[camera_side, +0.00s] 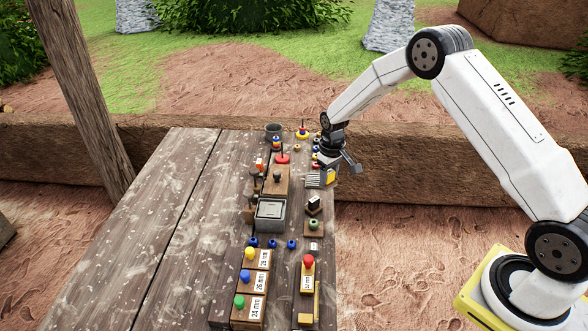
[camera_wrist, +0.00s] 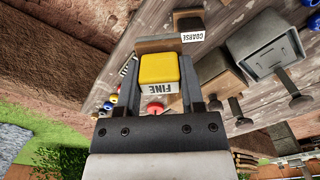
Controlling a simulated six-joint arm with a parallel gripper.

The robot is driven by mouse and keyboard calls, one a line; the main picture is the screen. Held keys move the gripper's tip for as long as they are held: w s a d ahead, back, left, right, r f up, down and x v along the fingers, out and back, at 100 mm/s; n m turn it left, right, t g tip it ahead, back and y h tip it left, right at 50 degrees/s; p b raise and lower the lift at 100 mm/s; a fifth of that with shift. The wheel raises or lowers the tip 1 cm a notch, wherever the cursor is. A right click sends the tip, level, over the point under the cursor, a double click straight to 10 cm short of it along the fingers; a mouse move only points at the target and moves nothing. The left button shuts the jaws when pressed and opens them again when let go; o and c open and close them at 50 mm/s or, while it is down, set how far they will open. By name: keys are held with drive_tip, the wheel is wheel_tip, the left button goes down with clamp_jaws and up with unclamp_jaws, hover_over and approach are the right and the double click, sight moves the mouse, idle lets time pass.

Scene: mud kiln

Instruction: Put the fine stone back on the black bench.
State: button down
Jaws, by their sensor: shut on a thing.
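The fine stone (camera_wrist: 159,69) is a yellow block with a white face marked FINE. My gripper (camera_wrist: 160,76) is shut on it, one finger on each side, in the wrist view. In the side view my gripper (camera_side: 334,170) is at the right edge of the table, with the yellow of the stone (camera_side: 331,178) at its tip. I cannot tell whether the stone touches anything below. A dark block with a white COARSE label (camera_wrist: 193,37) is just beyond it; it also shows in the side view (camera_side: 314,203). I cannot make out the black bench for certain.
A grey box (camera_side: 270,213) and a wooden block with a dark knob (camera_side: 276,180) stand left of my gripper. A striped grey piece (camera_side: 312,180) is close beside it. Numbered wooden blocks (camera_side: 248,306) are nearer the front. The table's left side (camera_side: 160,220) is clear.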

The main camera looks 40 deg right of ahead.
drive_tip(key=shift+w+d+f, duration=0.15)
drive_tip(key=shift+w+f, duration=0.9)
drive_tip(key=shift+f, duration=0.25)
drive_tip(key=shift+w+d+f, duration=0.15)
drive_tip(key=shift+w+f, duration=0.9)
drive_tip(key=shift+f, duration=0.25)
drive_tip(key=shift+w+f, duration=0.15)
drive_tip(key=shift+f, duration=1.6)
drive_tip(key=shift+f, duration=0.15)
drive_tip(key=shift+c, duration=1)
unclamp_jaws()
